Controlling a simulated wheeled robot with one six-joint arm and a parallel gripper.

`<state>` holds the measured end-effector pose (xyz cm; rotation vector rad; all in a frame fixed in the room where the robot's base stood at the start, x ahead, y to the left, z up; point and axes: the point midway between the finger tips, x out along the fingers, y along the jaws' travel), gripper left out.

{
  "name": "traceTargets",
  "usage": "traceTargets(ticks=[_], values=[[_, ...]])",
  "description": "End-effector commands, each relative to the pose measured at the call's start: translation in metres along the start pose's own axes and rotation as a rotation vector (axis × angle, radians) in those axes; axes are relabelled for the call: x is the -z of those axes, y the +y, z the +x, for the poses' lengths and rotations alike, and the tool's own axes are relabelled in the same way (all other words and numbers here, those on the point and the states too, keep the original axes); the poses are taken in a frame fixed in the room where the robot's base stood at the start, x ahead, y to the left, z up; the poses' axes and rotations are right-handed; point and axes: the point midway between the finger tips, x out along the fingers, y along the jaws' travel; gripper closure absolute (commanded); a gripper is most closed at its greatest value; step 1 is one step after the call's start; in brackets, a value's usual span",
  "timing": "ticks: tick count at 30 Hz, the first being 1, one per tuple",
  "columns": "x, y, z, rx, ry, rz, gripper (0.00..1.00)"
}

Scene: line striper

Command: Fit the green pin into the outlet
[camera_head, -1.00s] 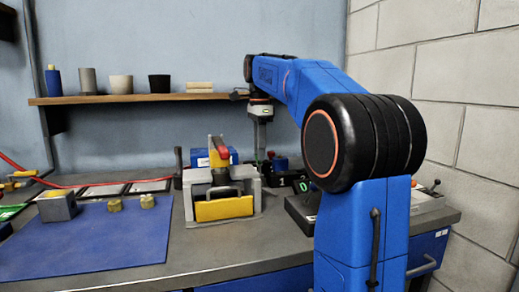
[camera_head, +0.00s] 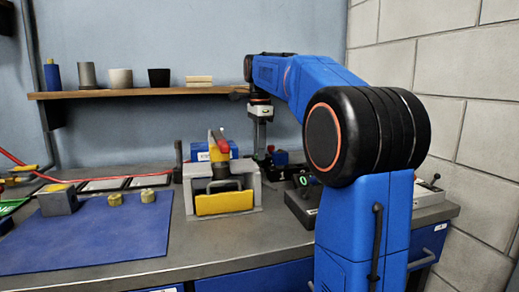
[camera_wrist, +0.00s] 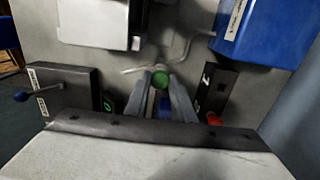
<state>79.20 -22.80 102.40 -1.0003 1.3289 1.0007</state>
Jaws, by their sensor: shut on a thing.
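My gripper (camera_head: 261,152) points down above the bench, just right of the grey machine with the yellow front (camera_head: 225,203). In the wrist view its two fingers (camera_wrist: 160,88) are closed around the green pin (camera_wrist: 160,79), whose round green end shows between the fingertips. In the head view the pin is too small to make out clearly. A thin bent metal tube (camera_wrist: 186,50) shows just beyond the pin in the wrist view; whether they touch cannot be told. I cannot pick out the outlet with certainty in either view.
A blue box (camera_wrist: 262,30) and a black plate with a red knob (camera_wrist: 213,118) are close by. A blue mat (camera_head: 85,240) lies left.

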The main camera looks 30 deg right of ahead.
Motion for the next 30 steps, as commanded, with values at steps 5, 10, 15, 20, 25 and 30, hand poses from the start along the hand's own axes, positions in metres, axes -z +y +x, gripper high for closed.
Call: traceTargets(ticks=[5,10,15,20,25,30], values=[[0.000,0.000,0.000,0.000,0.000,0.000,0.97],[0.000,0.000,0.000,0.000,0.000,0.000,0.97],[0.000,0.000,0.001,0.000,0.000,0.000,0.97],[0.000,0.000,0.003,0.000,0.000,0.000,0.97],[0.000,0.000,0.006,-0.001,0.000,0.000,0.97],[0.000,0.000,0.010,-0.001,0.000,0.000,0.97]])
